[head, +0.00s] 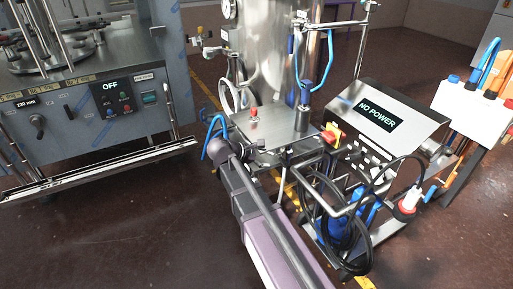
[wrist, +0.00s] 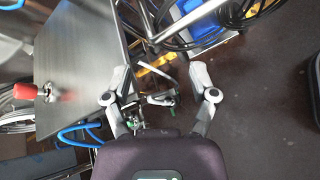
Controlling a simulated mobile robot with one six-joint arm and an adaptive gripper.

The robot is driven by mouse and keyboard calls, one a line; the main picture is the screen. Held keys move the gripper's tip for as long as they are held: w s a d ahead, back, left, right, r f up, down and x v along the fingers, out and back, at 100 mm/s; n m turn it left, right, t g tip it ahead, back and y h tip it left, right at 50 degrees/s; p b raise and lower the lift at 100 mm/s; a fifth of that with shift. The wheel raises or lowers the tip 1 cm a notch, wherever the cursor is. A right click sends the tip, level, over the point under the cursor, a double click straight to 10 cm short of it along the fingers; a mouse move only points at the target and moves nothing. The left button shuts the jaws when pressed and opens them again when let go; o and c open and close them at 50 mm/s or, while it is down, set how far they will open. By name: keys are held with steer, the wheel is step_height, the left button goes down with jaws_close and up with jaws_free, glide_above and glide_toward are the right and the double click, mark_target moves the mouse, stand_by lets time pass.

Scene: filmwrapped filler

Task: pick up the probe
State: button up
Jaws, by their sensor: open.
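What looks like the probe is a grey upright cylinder with a blue top (head: 303,112). It stands on the small steel table (head: 268,124) in the head view, near the table's right side. I cannot make it out in the wrist view. My gripper (wrist: 158,88) is open and empty in the wrist view, with its two fingers spread apart. It is beside the edge of the steel table, which also shows at left in the wrist view (wrist: 85,50). In the head view my arm comes up from the bottom, and I cannot tell its fingertips apart.
A red-knobbed fitting (head: 253,114) is on the table's left part. A blue hose (head: 212,125) curls at the table's left edge. A "NO POWER" control box (head: 385,125) stands at right above black cables (head: 340,225). A steel machine (head: 95,110) stands at left. Floor at lower left is clear.

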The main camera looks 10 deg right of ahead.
steer(key=s+d+f+m+g+y+b, duration=0.1)
steer(key=s+f+m+g+y+b, duration=0.2)
steer(key=s+f+m+y+b, duration=0.3)
steer(key=shift+s+d+f+m+g+y, duration=0.3)
steer(key=shift+s+f+m+y, duration=2.3)
steer(key=shift+s+f+m, duration=2.55)
steer(key=shift+s+r+n, duration=0.3)
steer(key=shift+s+n, duration=0.05)
steer(key=shift+n, duration=0.2)
steer(key=shift+c, duration=0.2)
steer(key=shift+c, duration=1)
steer(key=shift+a, duration=0.15)
